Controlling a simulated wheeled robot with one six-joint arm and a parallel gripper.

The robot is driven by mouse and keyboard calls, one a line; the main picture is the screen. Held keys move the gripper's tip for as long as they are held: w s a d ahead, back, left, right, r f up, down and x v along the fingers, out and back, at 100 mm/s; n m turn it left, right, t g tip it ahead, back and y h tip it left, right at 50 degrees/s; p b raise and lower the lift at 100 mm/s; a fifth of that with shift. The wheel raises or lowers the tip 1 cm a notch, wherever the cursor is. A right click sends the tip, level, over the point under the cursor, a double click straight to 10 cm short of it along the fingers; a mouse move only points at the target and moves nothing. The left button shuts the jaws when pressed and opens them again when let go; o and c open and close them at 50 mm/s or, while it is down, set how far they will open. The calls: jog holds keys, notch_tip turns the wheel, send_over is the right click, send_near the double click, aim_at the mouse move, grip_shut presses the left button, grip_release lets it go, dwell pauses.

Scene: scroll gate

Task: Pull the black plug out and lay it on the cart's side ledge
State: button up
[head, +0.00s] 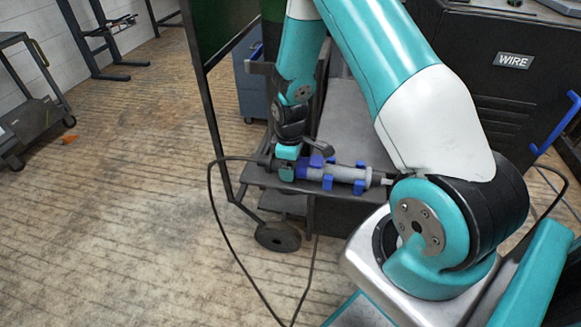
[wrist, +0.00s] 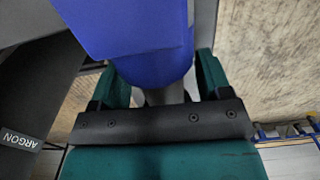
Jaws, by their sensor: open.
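A grey cylindrical coupling (head: 340,173) lies level along the near edge of the cart, held in blue clips (head: 328,182). A black plug (head: 264,160) with a black cable shows at its left end, partly hidden by my gripper. My gripper (head: 287,166) is at that left end, reaching down from above, and is open. In the wrist view my gripper (wrist: 160,75) has a green finger on each side of a blue part (wrist: 155,66), with a grey part below it. I cannot tell whether the fingers touch it. The cart's side ledge (head: 257,179) shows beside and below the gripper.
The black cable (head: 213,205) loops from the plug down to the floor. A dark cabinet marked WIRE (head: 513,61) stands at right. Open floor (head: 120,200) lies at left.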

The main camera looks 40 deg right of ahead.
aim_at(273, 158)
jog(key=shift+f, duration=0.2)
grip_shut()
jog(key=shift+w, duration=0.1)
jog(key=shift+w+a, duration=0.1)
dwell(0.7)
jog(key=shift+w+a, duration=0.65)
jog(key=shift+w, duration=0.2)
jog(key=shift+w+a, duration=0.65)
jog(key=shift+w, duration=0.2)
